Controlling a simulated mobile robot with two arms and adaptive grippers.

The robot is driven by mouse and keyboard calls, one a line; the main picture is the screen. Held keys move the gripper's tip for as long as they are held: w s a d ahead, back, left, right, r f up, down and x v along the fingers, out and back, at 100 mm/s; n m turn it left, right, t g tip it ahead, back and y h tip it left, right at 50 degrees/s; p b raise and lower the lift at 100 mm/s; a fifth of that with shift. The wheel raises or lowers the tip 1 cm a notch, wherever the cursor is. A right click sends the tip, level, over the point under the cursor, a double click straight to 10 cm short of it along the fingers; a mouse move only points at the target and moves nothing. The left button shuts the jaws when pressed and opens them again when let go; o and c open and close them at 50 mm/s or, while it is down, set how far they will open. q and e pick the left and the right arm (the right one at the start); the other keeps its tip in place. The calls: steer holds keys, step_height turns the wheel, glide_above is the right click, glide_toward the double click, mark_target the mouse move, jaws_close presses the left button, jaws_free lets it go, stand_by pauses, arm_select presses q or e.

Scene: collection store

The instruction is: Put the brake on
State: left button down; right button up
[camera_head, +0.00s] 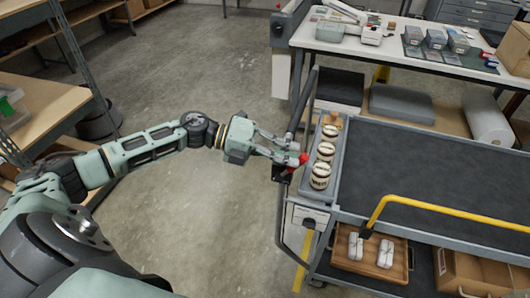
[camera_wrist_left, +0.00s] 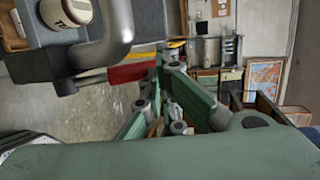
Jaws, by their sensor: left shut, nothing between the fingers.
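A red brake lever (camera_head: 303,159) shows at the left end of a grey cart (camera_head: 440,160), below its dark push handle. It also shows in the left wrist view (camera_wrist_left: 130,73), beside a thick grey bar (camera_wrist_left: 112,38). My left gripper (camera_head: 290,148) is shut and empty, with its fingertips right at the lever. In the left wrist view the fingers (camera_wrist_left: 168,62) are just right of the red end; I cannot tell whether they touch. The gripper partly hides the lever's mount. My right gripper is not in view.
Several pale jars (camera_head: 320,175) stand in the cart's end tray. A yellow rail (camera_head: 440,208) rises over the cart's near side. A wooden tray (camera_head: 345,250) with white items sits on the lower shelf. A workbench (camera_head: 400,55) stands behind. The floor left of the cart is clear.

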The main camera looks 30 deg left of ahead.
mark_target(301, 160)
arm_select(q)
steer(key=shift+x, duration=0.9)
steer(key=shift+d+f, duration=0.2)
steer(key=shift+d, duration=0.1)
steer(key=shift+d+f+b, duration=0.2)
steer(key=shift+d+b, duration=0.15)
steer(key=shift+d, duration=0.15)
steer(key=shift+w+d+f, duration=0.25)
steer(key=shift+d+f, duration=0.1)
steer(key=shift+d, duration=0.1)
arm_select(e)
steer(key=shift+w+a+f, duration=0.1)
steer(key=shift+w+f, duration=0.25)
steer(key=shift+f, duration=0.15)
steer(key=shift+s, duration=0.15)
